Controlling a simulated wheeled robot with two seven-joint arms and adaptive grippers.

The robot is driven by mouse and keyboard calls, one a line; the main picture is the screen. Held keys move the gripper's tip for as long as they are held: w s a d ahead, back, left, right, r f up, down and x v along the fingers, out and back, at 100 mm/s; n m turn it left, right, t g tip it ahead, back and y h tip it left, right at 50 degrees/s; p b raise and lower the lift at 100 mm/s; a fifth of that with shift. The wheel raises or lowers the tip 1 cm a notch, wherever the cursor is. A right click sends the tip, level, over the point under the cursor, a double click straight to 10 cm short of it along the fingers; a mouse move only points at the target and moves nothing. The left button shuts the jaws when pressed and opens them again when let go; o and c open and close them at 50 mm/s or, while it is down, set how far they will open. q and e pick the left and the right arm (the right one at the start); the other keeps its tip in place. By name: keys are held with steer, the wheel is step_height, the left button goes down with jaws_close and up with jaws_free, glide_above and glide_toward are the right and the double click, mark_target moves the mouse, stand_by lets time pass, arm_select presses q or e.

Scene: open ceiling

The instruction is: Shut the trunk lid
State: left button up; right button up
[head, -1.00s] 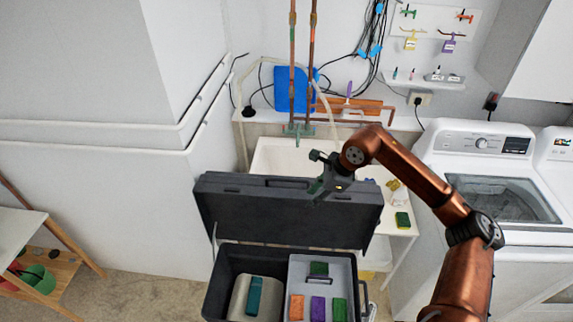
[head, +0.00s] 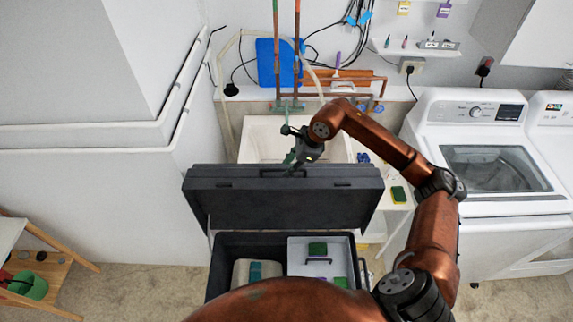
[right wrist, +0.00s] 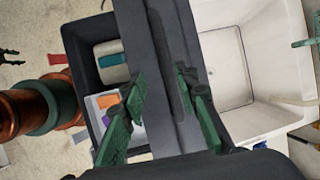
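The trunk (head: 215,270) is a dark grey case standing open on the floor. Its lid (head: 285,205) is raised, with a handle (head: 284,172) near its top edge. My right gripper (head: 292,160) is at the lid's top edge by the handle. In the right wrist view the lid (right wrist: 160,60) runs between and behind the green fingers of my right gripper (right wrist: 160,80), which are spread apart. I cannot tell whether they touch it. My left gripper is not seen in the head view.
A white sink (head: 262,140) is behind the lid. A washing machine (head: 490,170) stands right. Inside the trunk are a light grey tray (head: 345,265) with a green block (head: 317,249), and a teal item (head: 255,270). A small wooden table (head: 40,262) is at left.

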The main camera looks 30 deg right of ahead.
mark_target(283, 169)
steer(key=w+f, duration=0.2)
steer(key=shift+w+a+f, duration=0.15)
steer(key=shift+w+a, duration=0.2)
steer(key=shift+s+d, duration=0.1)
steer(key=shift+s, duration=0.4)
steer(key=shift+s+r, duration=0.1)
steer(key=shift+r, duration=0.1)
steer(key=shift+c, duration=0.6)
steer(key=shift+w+f, duration=0.2)
steer(key=shift+w, duration=0.25)
steer(key=c, duration=0.5)
steer(key=shift+s+r, duration=0.15)
steer(key=shift+s, duration=0.1)
jaws_close()
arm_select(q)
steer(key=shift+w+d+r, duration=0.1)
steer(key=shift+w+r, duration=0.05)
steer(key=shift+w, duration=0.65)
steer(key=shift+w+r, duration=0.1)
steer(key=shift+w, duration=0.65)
arm_select(e)
steer(key=shift+w, duration=0.1)
